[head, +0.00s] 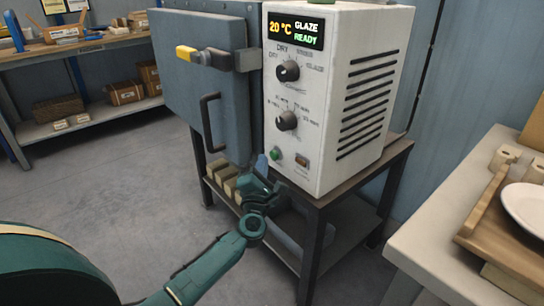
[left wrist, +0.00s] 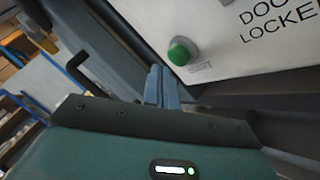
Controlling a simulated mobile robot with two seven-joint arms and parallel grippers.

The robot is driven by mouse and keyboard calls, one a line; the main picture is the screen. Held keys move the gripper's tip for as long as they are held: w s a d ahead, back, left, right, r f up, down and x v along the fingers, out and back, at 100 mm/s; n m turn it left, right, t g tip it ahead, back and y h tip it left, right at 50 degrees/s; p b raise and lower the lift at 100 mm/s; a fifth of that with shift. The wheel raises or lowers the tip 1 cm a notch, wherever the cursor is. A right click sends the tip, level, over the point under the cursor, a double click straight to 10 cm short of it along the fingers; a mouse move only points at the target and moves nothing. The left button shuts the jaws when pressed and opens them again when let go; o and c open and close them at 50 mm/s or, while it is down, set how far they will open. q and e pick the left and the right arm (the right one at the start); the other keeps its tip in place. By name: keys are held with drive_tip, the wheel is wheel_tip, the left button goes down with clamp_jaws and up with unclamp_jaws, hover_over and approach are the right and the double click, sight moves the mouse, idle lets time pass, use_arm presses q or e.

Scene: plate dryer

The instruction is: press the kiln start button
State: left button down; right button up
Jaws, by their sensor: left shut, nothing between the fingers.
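The kiln (head: 330,90) has a white control box with a display reading "20 °C GLAZE READY" and two dark dials. A round green button (head: 276,154) sits low on its front panel, and it shows large in the left wrist view (left wrist: 182,51). My left gripper (head: 262,162) is just left of the button in the head view. Its blue fingers, also in the left wrist view (left wrist: 162,85), are shut and empty. The fingertips look close to the button but apart from it. My right gripper is out of view.
The closed blue-grey kiln door (head: 200,80) has a yellow-tipped latch (head: 186,53) and a dark handle (head: 209,122) left of my gripper. The kiln stands on a dark metal stand (head: 310,245). A table (head: 440,235) with a wooden tray (head: 500,235) is at right.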

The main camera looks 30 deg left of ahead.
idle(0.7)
use_arm(q)
drive_tip(key=shift+w+d, duration=0.1)
drive_tip(key=shift+w, duration=0.1)
drive_tip(key=shift+w+d, duration=0.1)
drive_tip(key=shift+w, duration=0.15)
idle(0.4)
